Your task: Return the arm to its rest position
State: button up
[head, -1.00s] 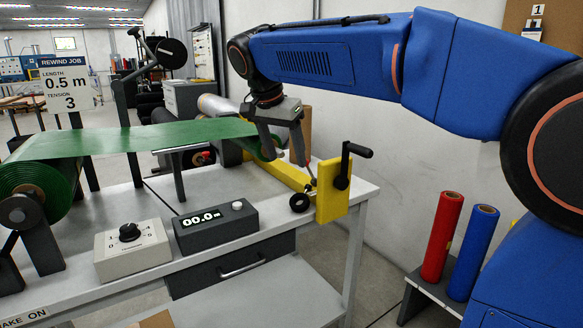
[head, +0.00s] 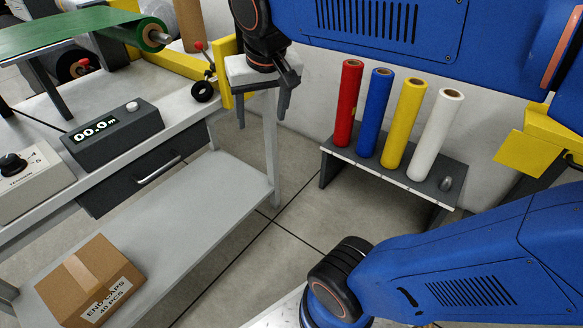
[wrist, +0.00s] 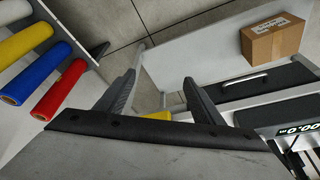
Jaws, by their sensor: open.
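My blue arm (head: 385,30) reaches across the top of the head view. My gripper (head: 262,112) hangs from it, pointing down, in front of the right end of the rewind bench. In the wrist view my gripper (wrist: 160,95) shows two dark fingers spread apart with nothing between them. It is open and empty. A yellow bench part shows beyond the fingers in the wrist view.
The bench (head: 60,175) carries the green roll (head: 140,33), the length counter (head: 112,133) and the tension box (head: 30,180). A cardboard box (head: 90,285) sits on the lower shelf (head: 190,215). Red, blue, yellow and white rolls stand on a low rack (head: 400,178). Floor between is clear.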

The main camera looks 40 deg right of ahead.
jog(key=s+d+f+n+t, duration=0.1)
jog(key=s+f+n, duration=0.1)
jog(key=s+f, duration=0.7)
jog(key=shift+d+f+n+y, duration=0.2)
jog(key=shift+f+n+y, duration=0.2)
jog(key=shift+f, duration=0.3)
jog(key=shift+s, duration=0.1)
jog(key=shift+c, duration=1.1)
jog(key=w+a+r+n+g+h, duration=0.1)
jog(key=w+a+r+n, duration=0.3)
jog(key=w+r+n, duration=0.5)
jog(key=w+a+r+n+h, duration=0.1)
jog(key=w+a+r+n, duration=0.3)
jog(key=w+r+n, duration=0.55)
jog(key=w+a+r+n+g+h, duration=0.1)
jog(key=w+a+r+n, duration=0.35)
jog(key=w+n, duration=0.5)
jog(key=m, duration=0.2)
send_near(200, 87)
jog(key=f, duration=0.3)
jog(key=shift+s+d, duration=0.1)
jog(key=shift+s, duration=0.15)
jog(key=shift+x, duration=3.05)
jog(key=shift+s+d, duration=0.1)
jog(key=shift+d, duration=0.05)
jog(key=c, duration=1)
